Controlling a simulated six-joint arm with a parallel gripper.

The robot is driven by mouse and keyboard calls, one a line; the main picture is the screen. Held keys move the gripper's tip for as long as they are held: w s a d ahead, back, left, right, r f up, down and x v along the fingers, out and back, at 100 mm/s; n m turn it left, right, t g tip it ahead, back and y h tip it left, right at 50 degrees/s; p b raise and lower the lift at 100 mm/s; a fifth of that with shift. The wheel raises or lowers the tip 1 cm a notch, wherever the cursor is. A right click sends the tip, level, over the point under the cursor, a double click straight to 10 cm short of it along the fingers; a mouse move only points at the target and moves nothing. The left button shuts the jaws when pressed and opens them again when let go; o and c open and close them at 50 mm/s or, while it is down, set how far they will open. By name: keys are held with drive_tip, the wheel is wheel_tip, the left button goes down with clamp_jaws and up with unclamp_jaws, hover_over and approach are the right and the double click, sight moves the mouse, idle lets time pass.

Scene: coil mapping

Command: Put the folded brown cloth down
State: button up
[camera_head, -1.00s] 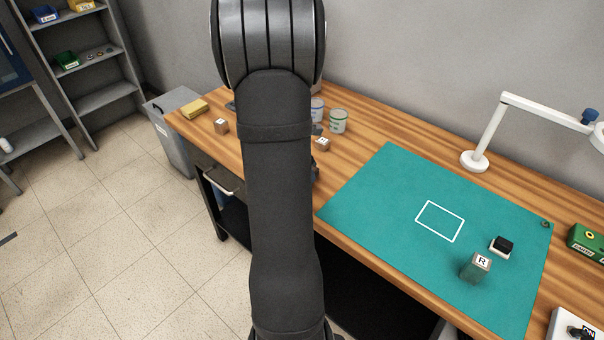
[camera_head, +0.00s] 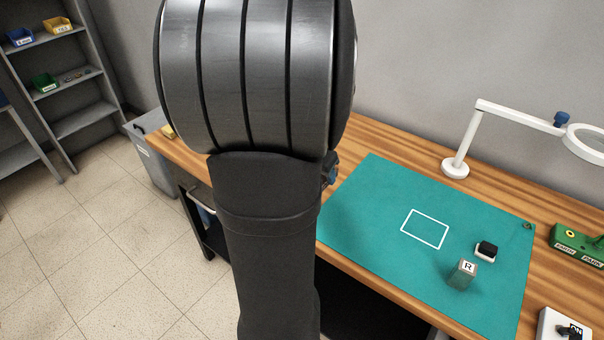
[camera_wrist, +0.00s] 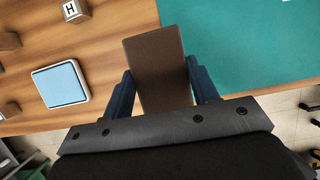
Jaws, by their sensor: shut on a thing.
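The folded brown cloth (camera_wrist: 157,66) is a flat brown rectangle in the wrist view. My gripper (camera_wrist: 160,84) is shut on it, with one blue finger at each side. The cloth is in front of the boundary between the wooden bench top and the green mat (camera_wrist: 245,50); its height above them I cannot tell. In the head view my arm hides the cloth and most of the gripper; only a bit of blue shows beside the arm. The green mat (camera_head: 365,215) bears a white rectangle outline (camera_head: 425,229).
On the mat are an R-marked block (camera_head: 462,273) and a small black-and-white item (camera_head: 486,251). A white lamp (camera_head: 456,168) stands behind it. A light-blue pad (camera_wrist: 60,84) and an H-marked block (camera_wrist: 75,10) lie on the wood. Much of the mat is clear.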

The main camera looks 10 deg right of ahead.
drive_tip(key=shift+s+d+r, duration=0.4)
drive_tip(key=shift+d, duration=0.15)
drive_tip(key=s+d+m+g+h, duration=0.1)
drive_tip(key=s+d+m, duration=0.45)
drive_tip(key=d, duration=0.85)
drive_tip(key=s+d+m+g, duration=0.1)
drive_tip(key=s+d+m, duration=0.1)
drive_tip(key=s+d, duration=0.9)
drive_tip(key=s+d+m+g, duration=0.1)
drive_tip(key=s+d+m, duration=0.2)
drive_tip(key=s+d, duration=0.75)
drive_tip(key=s+d+m+g, duration=0.25)
drive_tip(key=s+d, duration=0.55)
drive_tip(key=s, duration=0.5)
hover_over(534, 278)
drive_tip(key=a, duration=0.1)
drive_tip(key=shift+t, duration=0.35)
drive_tip(key=f, duration=0.6)
drive_tip(key=shift+w+a+f, duration=0.15)
drive_tip(key=shift+w+f, duration=0.1)
drive_tip(key=shift+f, duration=0.15)
drive_tip(key=shift+f+m, duration=0.3)
drive_tip(key=shift+f, duration=1.65)
drive_tip(key=shift+f, duration=0.15)
